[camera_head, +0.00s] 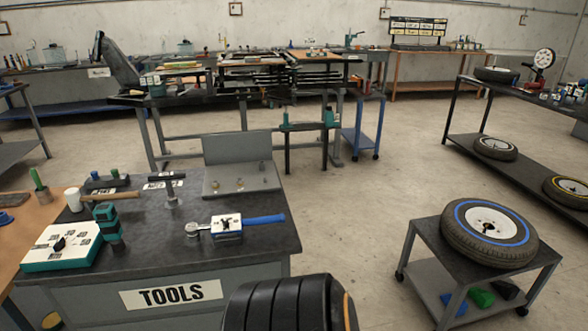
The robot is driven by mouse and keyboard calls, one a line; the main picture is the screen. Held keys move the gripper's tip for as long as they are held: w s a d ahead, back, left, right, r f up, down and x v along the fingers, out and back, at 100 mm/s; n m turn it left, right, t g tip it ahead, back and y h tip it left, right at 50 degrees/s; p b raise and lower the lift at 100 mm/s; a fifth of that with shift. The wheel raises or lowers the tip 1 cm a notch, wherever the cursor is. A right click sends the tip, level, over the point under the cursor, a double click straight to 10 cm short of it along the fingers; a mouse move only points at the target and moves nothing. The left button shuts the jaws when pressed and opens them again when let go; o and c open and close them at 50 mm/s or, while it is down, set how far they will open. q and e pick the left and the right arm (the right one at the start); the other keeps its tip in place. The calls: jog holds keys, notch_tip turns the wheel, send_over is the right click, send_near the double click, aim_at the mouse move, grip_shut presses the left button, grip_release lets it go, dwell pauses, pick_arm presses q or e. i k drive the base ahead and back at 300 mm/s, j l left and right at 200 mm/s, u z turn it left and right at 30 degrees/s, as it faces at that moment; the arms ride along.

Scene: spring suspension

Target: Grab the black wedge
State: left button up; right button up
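The black wedge (506,289) lies on the lower shelf of the small grey cart (421,262) at the right. It is small and dark, partly in the shade under the cart's top. A green wedge (481,297) lies just left of it, and a blue block (453,304) lies further left on the same shelf. Neither of my grippers shows in this view.
A tire with a blue stripe (460,236) lies on the cart's top. The tool bench (172,257) stands at the left. A large black grooved tire-like thing (290,305) fills the bottom middle. Floor (365,215) is clear between bench and cart.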

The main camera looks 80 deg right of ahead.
aim_at(508, 292)
jog(key=z, duration=4.35)
jog(key=i+l+u, duration=0.1)
jog(key=u, duration=0.3)
jog(key=i+l+u, duration=0.15)
jog(key=u, duration=0.25)
jog(key=l+u, duration=0.2)
jog(key=u, duration=0.2)
jog(key=i+l+u, duration=0.1)
jog(key=u, duration=0.3)
jog(key=l, duration=0.1)
